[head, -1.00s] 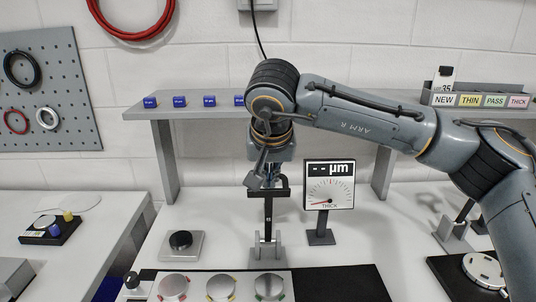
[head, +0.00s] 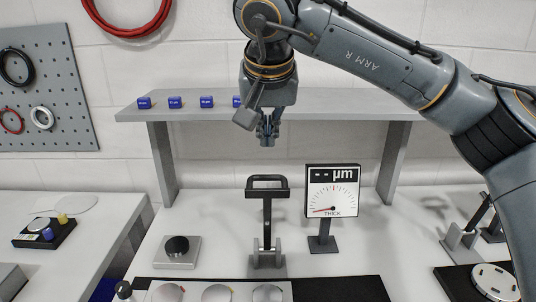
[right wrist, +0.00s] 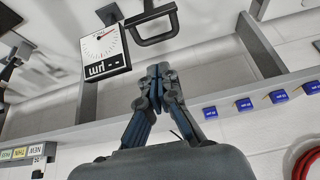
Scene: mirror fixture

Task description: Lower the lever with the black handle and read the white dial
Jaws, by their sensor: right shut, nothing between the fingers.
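The lever (head: 267,215) stands upright on its grey base, its black looped handle (head: 267,183) at the top. In the right wrist view the handle (right wrist: 152,27) is beyond my fingertips. The white dial (head: 332,191) stands to the right of the lever, with "-- µm" above, "THICK" below and a red needle pointing to the lower left. It shows upside down in the right wrist view (right wrist: 104,50). My right gripper (head: 268,143) is shut and empty, above the handle and apart from it. My left gripper is not in view.
A grey shelf (head: 340,112) with several blue blocks crosses behind my right gripper. A black knob on a grey plate (head: 176,251) sits left of the lever. Round discs (head: 218,293) lie in front. Another lever stand (head: 462,240) is at the right.

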